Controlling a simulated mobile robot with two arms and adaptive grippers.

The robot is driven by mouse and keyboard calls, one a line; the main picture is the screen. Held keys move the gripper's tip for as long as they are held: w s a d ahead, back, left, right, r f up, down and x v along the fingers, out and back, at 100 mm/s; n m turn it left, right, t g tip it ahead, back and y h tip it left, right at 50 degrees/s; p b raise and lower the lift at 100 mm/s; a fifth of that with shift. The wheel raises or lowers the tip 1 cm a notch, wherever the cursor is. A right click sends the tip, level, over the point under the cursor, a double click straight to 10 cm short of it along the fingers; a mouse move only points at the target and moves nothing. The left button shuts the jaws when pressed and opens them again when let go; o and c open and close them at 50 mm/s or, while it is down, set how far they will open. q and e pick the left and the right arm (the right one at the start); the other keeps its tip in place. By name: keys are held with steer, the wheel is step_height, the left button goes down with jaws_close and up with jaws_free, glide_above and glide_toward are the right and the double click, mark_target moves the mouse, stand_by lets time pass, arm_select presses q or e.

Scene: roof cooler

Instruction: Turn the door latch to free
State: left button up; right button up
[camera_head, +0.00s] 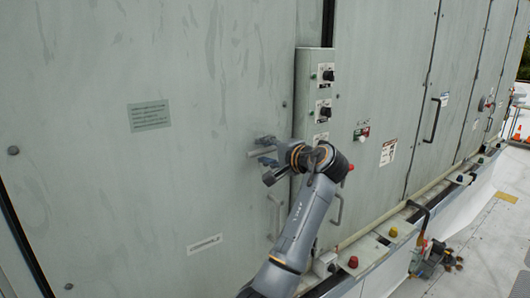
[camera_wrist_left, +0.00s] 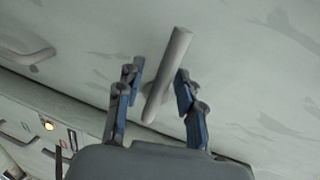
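The door latch (camera_head: 260,152) is a pale grey bar handle on the large grey-green door panel (camera_head: 190,80), left of the control box. In the head view the bar lies nearly level. It also shows in the left wrist view (camera_wrist_left: 167,75) as a slanted rod standing against the panel. My left gripper (camera_head: 266,168) is at the latch, just below and in front of it. In the left wrist view its blue-and-grey fingers (camera_wrist_left: 159,82) are spread, one on each side of the rod, with gaps visible. Contact cannot be told. My right gripper is out of view.
A narrow control box (camera_head: 313,95) with black knobs stands out close to the right of my gripper. A pull handle (camera_head: 276,217) is below the latch. Coloured caps, including a red one (camera_head: 353,262), line the ledge. The walkway (camera_head: 490,245) at right is mostly clear.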

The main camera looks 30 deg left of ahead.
arm_select(q)
steer(key=v, duration=1.1)
steer(key=shift+d, duration=0.4)
